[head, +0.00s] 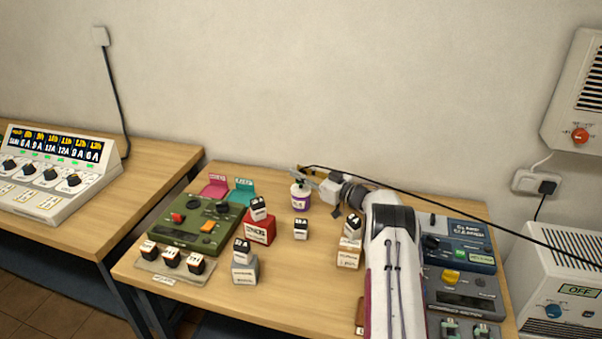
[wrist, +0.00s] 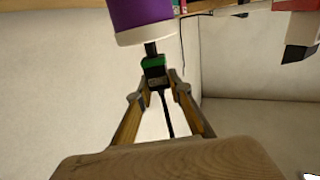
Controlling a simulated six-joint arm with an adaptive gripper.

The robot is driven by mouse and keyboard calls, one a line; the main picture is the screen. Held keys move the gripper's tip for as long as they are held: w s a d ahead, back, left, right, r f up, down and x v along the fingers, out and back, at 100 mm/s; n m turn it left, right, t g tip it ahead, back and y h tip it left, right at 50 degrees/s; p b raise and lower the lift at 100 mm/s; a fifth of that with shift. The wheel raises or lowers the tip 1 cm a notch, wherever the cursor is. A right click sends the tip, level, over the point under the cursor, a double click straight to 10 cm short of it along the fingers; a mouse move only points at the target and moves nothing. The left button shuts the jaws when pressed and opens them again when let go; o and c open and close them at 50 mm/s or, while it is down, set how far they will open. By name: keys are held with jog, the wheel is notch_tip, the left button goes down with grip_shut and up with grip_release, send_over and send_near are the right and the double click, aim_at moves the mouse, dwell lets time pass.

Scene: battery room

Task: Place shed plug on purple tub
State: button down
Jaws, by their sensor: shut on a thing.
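My gripper (wrist: 158,82) is shut on a dark plug with a green band (wrist: 153,66), with a black cable trailing from it. The purple tub (head: 300,200) stands near the back middle of the table with a white top. In the wrist view the tub (wrist: 140,12) appears inverted, its white rim towards the plug. The plug's dark end meets the rim in the picture; whether they touch I cannot tell. In the head view my gripper (head: 308,174) is just above and behind the tub, and the plug is too small to make out.
Small labelled cubes sit on a red box (head: 260,230), a grey box (head: 245,271) and a cream box (head: 348,254); another cube (head: 301,229) stands in front of the tub. A green control panel (head: 193,220) is left. The black cable (head: 450,214) runs right over my arm.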

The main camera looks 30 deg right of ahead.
jog(key=shift+f, duration=0.1)
jog(key=c, duration=1.8)
grip_release()
jog(key=shift+c, duration=0.2)
jog(key=shift+s+d, duration=0.15)
jog(key=shift+s, duration=0.1)
jog(key=v, duration=0.7)
jog(key=shift+w+r, duration=0.1)
jog(key=shift+r, duration=0.15)
